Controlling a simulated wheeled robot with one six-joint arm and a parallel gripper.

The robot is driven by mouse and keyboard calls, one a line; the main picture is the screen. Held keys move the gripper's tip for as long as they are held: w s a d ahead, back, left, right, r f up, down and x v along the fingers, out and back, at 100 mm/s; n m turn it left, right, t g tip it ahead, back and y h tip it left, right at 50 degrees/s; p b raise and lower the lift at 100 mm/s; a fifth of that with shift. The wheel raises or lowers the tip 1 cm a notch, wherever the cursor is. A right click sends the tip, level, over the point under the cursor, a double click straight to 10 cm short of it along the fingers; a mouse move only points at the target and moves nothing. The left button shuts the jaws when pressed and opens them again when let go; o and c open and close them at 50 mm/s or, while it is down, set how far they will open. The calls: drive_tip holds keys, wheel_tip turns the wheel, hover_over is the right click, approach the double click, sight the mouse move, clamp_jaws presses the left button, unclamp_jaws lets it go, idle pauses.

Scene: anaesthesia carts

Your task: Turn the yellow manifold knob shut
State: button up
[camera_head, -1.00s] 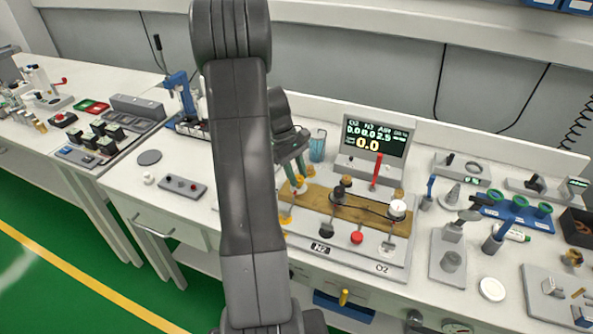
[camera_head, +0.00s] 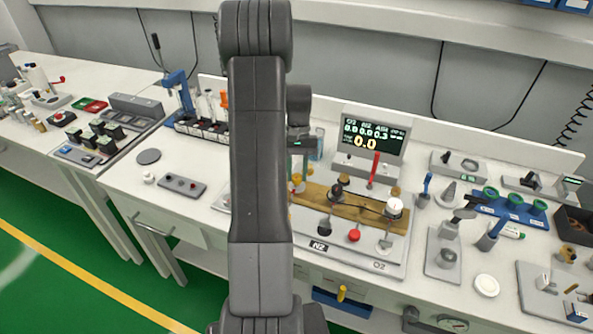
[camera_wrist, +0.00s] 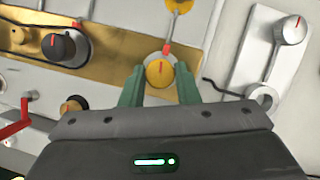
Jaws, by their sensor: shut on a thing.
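The yellow manifold knob (camera_wrist: 160,73) is round with a red mark on its face. It stands on a wooden manifold board (camera_wrist: 120,46), which also shows in the head view (camera_head: 345,208). My gripper (camera_wrist: 159,80) has its two green fingers on either side of the knob, shut on it. The knob's red mark points toward the top of the wrist picture. In the head view my gripper (camera_head: 298,174) comes down over the yellow knob (camera_head: 296,186) at the board's left end, and my arm hides part of that area.
A black knob (camera_wrist: 62,46) and a grey knob (camera_wrist: 290,28) flank the yellow one in the wrist view. A display (camera_head: 373,133) stands behind the board and a red lever (camera_head: 374,168) rises before it. Blue racks and tools crowd the right.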

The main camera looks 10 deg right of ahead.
drive_tip(key=shift+m+y, duration=0.3)
drive_tip(key=shift+m, duration=0.5)
drive_tip(key=o, duration=1)
drive_tip(key=shift+c, duration=0.2)
drive_tip(key=b+v, duration=0.1)
drive_tip(key=v, duration=1.3)
drive_tip(key=shift+s, duration=0.2)
drive_tip(key=shift+d, duration=0.1)
